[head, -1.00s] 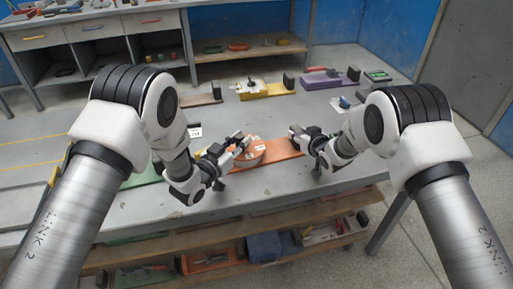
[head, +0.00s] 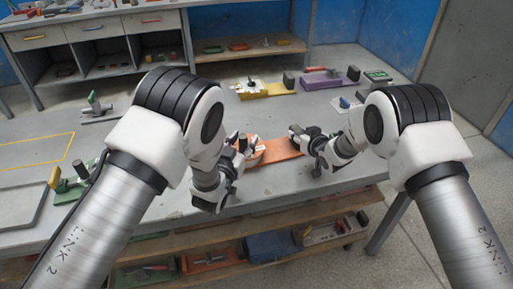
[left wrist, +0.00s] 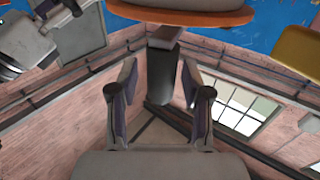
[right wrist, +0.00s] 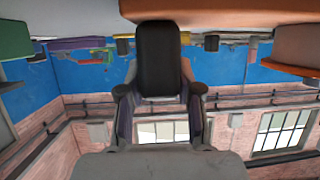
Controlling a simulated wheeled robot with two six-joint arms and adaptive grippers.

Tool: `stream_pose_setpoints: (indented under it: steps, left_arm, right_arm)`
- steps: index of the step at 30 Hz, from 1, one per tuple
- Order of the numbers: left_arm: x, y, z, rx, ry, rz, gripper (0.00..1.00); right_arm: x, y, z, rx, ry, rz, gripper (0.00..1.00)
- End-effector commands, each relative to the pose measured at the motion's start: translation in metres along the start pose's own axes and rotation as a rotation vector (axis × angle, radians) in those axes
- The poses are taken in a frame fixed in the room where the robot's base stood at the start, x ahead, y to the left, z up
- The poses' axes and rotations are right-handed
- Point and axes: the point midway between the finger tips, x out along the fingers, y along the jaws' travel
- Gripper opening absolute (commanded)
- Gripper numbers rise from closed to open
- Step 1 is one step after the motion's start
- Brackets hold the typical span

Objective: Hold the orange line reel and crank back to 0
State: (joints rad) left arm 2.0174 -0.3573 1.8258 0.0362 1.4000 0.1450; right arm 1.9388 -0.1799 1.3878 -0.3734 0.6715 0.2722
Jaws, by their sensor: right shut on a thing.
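The orange line reel is a round orange drum (head: 259,152) on a long orange base (head: 283,149) lying on the grey bench. My left gripper (head: 243,143) is at the drum's left side and hides part of it. In the left wrist view the orange disc (left wrist: 180,16) carries a crank arm with a dark handle (left wrist: 161,70). The handle stands between the open left fingers (left wrist: 157,82), with gaps at both sides. My right gripper (head: 298,133) is at the base's right end, shut on a black upright grip (right wrist: 158,58). The reel's scale cannot be read.
A yellow fixture (head: 265,90) and a purple fixture (head: 328,80) stand behind on the bench. A green fixture (head: 70,187) and a grey tray (head: 22,207) are at the left. The bench's front edge is close below the reel.

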Motion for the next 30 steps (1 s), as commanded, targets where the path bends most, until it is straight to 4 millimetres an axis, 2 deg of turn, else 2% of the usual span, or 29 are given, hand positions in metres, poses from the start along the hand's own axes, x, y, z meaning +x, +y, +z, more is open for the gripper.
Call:
stream_pose_setpoints:
  steps: [8,11,14,21,24,30]
  left_arm:
    - [-0.002,0.0,0.001,0.0,-0.001,-0.001,0.51]
    - [-0.011,0.0,0.001,0.0,-0.003,-0.001,0.51]
    - [-0.03,-0.001,0.002,0.0,-0.006,-0.001,0.51]
    - [-0.091,0.0,0.001,0.001,-0.006,-0.001,0.51]
    - [-0.109,0.0,0.001,0.0,-0.004,-0.001,0.51]
    - [-0.121,0.0,0.0,0.0,0.0,0.0,0.51]
  right_arm:
    - [0.0,0.001,0.001,0.001,-0.001,0.001,0.0]
    - [0.0,0.001,0.001,0.001,-0.001,0.001,0.0]
    - [0.0,0.001,0.001,0.001,-0.001,0.001,0.0]
    - [0.0,0.001,0.001,0.001,-0.001,0.001,0.0]
    - [0.0,0.001,0.001,0.001,-0.001,0.001,0.0]
    - [0.0,0.001,0.0,0.001,-0.001,0.001,0.0]
